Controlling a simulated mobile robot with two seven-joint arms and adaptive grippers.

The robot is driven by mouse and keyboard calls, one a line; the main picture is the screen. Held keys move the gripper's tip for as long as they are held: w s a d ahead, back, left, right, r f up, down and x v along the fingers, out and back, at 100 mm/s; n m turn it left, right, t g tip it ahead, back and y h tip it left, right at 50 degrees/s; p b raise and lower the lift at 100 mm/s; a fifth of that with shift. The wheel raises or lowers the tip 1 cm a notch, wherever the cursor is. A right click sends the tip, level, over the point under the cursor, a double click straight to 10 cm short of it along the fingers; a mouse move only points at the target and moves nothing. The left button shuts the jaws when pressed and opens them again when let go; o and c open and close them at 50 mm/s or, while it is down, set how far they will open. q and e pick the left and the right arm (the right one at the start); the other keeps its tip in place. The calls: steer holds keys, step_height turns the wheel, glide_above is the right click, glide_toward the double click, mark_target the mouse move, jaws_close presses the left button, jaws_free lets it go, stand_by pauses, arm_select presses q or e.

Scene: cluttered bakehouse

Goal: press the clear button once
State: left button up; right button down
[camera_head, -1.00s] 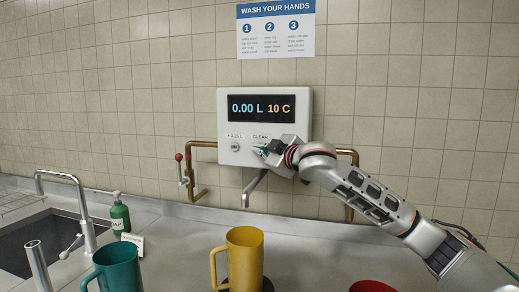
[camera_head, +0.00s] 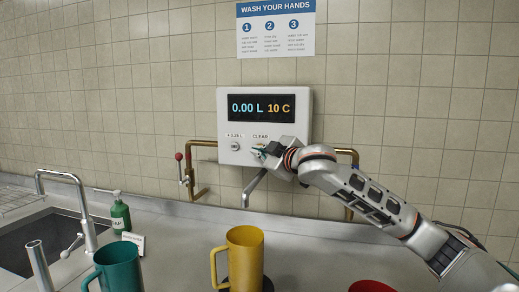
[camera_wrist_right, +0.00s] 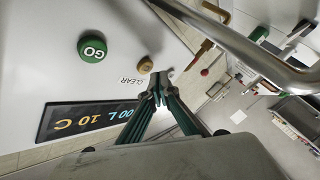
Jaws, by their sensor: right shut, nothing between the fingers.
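A white wall panel (camera_head: 225,121) has a display reading 0.00 L and 10 C (camera_head: 261,108). My right gripper (camera_head: 257,151) is in front of the panel below the CLEAR label and hides the button there. In the right wrist view the clear button (camera_wrist_right: 145,65) is a small tan disc beside its CLEAR label. The shut, empty fingertips (camera_wrist_right: 161,80) show close beside it; whether they touch the panel I cannot tell. My left gripper is not in view.
A +0.25 L button (camera_head: 235,147) sits left of my gripper. A green GO button (camera_wrist_right: 92,48) is near the clear button. A spout (camera_head: 254,187) and brass pipes (camera_head: 194,170) are below. A yellow jug (camera_head: 245,260) and a teal jug (camera_head: 119,268) stand on the counter.

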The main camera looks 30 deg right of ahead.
steer(key=shift+s+a+p, duration=0.75)
steer(key=shift+s+a, duration=0.8)
steer(key=shift+a, duration=0.3)
